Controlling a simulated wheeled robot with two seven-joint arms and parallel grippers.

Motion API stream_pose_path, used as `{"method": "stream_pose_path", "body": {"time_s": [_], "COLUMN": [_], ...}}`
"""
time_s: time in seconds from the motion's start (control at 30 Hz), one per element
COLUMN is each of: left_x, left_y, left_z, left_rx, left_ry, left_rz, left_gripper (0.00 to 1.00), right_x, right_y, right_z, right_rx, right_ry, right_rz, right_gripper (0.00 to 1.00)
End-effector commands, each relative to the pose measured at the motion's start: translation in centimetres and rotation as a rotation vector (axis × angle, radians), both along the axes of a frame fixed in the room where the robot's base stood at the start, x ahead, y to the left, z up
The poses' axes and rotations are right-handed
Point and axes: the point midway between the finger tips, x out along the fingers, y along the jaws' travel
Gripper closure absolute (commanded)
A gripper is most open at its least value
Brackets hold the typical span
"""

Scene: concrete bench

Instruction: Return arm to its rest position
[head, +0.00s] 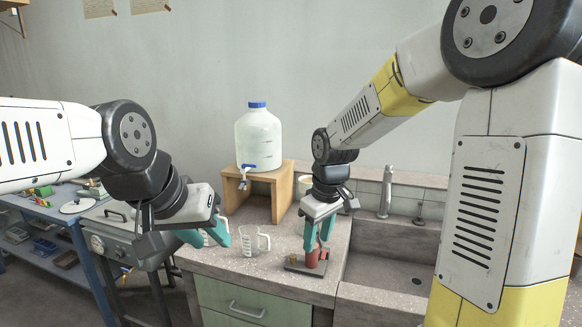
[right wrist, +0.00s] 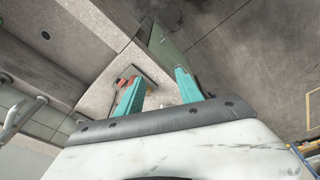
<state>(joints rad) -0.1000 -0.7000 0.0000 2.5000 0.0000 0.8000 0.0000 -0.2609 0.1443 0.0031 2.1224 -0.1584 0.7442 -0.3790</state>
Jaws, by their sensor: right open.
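My right gripper (head: 318,238) points down over the right part of the bench top, its teal fingers apart. Below it is a dark flat base (head: 306,266) with a reddish-brown piece (head: 312,257) on it. In the right wrist view the teal fingers (right wrist: 165,92) are spread, with the reddish piece (right wrist: 124,79) beyond the left finger and nothing seen held between them. My left gripper (head: 206,238) is at the bench's left edge, its teal fingers apart. Something clear shows between or behind them, and I cannot tell which.
A clear measuring jug (head: 252,241) stands between my grippers. A large blue-capped bottle (head: 258,138) with a tap sits on a wooden stand (head: 283,190) behind it. A sink (head: 380,262) with a faucet (head: 385,190) is at right. A blue shelf cart (head: 75,240) is at left.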

Motion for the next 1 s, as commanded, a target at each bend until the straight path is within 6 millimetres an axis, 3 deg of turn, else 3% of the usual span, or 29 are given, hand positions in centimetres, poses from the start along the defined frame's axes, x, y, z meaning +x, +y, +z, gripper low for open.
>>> {"method": "stream_pose_path", "body": {"time_s": [0.03,0.2,0.4,0.63,1.0], "left_x": [0.0,0.0,0.0,0.0,0.0], "left_y": [0.0,0.0,0.0,0.0,0.0], "left_z": [0.0,0.0,0.0,0.0,0.0], "left_rx": [0.0,0.0,0.0,0.0,0.0], "left_ry": [0.0,0.0,0.0,0.0,0.0], "left_rz": [0.0,0.0,0.0,0.0,0.0], "left_gripper": [0.64,0.64,0.64,0.64,0.64], "right_x": [-1.0,-5.4,-11.0,-15.4,-16.3], "right_y": [-1.0,-3.9,-6.5,-7.7,-7.9], "right_z": [1.8,6.6,10.0,11.3,11.4], "right_rx": [0.021,0.108,0.221,0.317,0.34], "right_ry": [-0.029,-0.107,-0.196,-0.258,-0.27], "right_rz": [-0.051,-0.245,-0.458,-0.614,-0.649], "right_gripper": [0.57,0.57,0.57,0.57,0.57]}}
